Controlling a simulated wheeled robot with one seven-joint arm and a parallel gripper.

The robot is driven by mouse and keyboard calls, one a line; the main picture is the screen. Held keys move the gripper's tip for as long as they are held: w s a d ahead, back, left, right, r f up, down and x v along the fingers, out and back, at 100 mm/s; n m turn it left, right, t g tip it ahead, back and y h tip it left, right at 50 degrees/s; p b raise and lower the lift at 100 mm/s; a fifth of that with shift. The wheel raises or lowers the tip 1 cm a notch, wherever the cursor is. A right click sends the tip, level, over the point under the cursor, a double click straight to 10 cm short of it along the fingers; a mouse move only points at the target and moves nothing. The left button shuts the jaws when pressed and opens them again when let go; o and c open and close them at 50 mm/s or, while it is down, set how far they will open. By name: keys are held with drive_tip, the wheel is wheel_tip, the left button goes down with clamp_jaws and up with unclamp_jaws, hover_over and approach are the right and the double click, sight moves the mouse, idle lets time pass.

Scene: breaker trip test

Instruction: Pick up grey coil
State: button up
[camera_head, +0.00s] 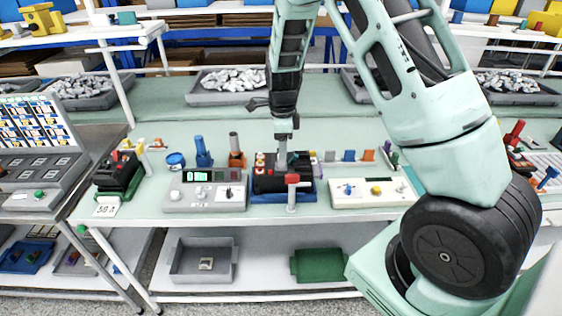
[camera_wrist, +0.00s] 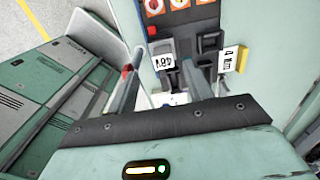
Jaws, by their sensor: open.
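I cannot tell for certain which thing is the grey coil. Two small dark grey blocks show in the wrist view, one behind a "48V" tag and another (camera_wrist: 209,42) beside a "4 Nm" tag. My gripper (camera_head: 283,158) points down over the black breaker unit (camera_head: 268,182), which sits in a blue base on the bench. In the wrist view my gripper (camera_wrist: 166,66) has its fingers apart, with the tags and blocks beyond them. I see nothing held. My gripper hides part of the unit in the head view.
A grey meter box (camera_head: 205,191) stands left of the unit and a cream panel (camera_head: 372,192) stands right. A red-topped post (camera_head: 292,190) rises in front. Blue and orange tool holders stand behind. A grey tray (camera_head: 180,272) with a small light part and a green tray (camera_head: 320,265) lie below.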

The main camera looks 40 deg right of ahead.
sight(281, 164)
drive_tip(key=shift+w+f+p, duration=0.15)
drive_tip(key=shift+f+p, duration=0.5)
drive_tip(key=shift+f, duration=0.7)
drive_tip(key=shift+w+f+p, duration=0.15)
drive_tip(key=shift+f+p, duration=0.5)
drive_tip(key=shift+f, duration=0.65)
drive_tip(key=c, duration=0.9)
